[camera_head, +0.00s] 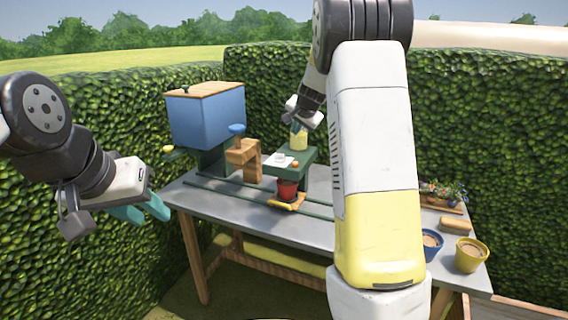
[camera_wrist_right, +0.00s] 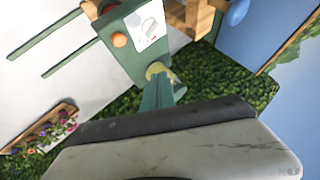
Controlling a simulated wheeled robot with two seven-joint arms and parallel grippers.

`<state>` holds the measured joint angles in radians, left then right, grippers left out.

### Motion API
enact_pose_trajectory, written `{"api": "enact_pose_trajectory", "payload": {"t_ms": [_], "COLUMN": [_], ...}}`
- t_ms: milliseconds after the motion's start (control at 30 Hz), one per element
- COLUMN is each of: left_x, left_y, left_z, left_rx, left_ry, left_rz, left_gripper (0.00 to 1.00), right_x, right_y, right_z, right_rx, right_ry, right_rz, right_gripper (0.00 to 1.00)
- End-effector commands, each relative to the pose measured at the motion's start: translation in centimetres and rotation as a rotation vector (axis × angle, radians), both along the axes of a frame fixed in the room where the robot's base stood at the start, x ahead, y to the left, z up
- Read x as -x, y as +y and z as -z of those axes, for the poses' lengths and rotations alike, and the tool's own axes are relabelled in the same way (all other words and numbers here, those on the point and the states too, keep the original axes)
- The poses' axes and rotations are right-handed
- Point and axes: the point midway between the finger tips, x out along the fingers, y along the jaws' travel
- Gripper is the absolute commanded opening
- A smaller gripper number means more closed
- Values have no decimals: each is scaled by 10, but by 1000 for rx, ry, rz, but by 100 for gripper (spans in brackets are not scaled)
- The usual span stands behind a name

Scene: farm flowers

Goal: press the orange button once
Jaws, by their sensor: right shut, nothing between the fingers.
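The orange button (camera_head: 295,163) sits on the green machine box (camera_head: 310,160) beside a white panel (camera_head: 278,160). In the right wrist view the orange button (camera_wrist_right: 119,39) is a round knob near the white panel (camera_wrist_right: 147,24). My right gripper (camera_head: 297,128) is above the back of the green box, by a yellow cylinder (camera_head: 299,141). In the wrist view its teal fingers (camera_wrist_right: 158,90) are together and empty, close to a yellow rounded part (camera_wrist_right: 157,70) and apart from the button. My left gripper (camera_head: 142,212) is open and empty, left of the table.
A red pot (camera_head: 287,190) stands on the rails in front of the green box. A blue tank (camera_head: 206,118) and wooden block (camera_head: 243,158) are left. Blue (camera_head: 431,243) and yellow pots (camera_head: 470,254) and a flower tray (camera_head: 440,192) are right. My right arm hides the table's middle.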

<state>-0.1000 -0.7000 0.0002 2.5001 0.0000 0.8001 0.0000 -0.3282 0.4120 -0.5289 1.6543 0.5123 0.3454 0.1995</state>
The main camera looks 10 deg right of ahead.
Motion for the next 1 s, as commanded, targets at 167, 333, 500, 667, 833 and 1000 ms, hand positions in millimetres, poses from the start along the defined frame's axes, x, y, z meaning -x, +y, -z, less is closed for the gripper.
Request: {"api": "enact_pose_trajectory", "payload": {"t_ms": [167,333,500,667,833,1000], "left_x": [0,0,0,0,0,0], "left_y": [0,0,0,0,0,0], "left_z": [0,0,0,0,0,0], "left_rx": [0,0,0,0,0,0], "left_ry": [0,0,0,0,0,0], "left_rz": [0,0,0,0,0,0], "left_gripper": [34,34,34,34,34,34], "right_x": [0,1,1,1,0,0], "right_y": [-1,-1,-1,-1,-1,0], "right_z": [10,33,57,76,86,88], "right_rx": [0,-2,-2,-1,0,0], "right_ry": [2,4,2,3,1,1], "right_rz": [-1,3,3,1,0,-1], "right_gripper": [0,0,0,0,0,0]}}
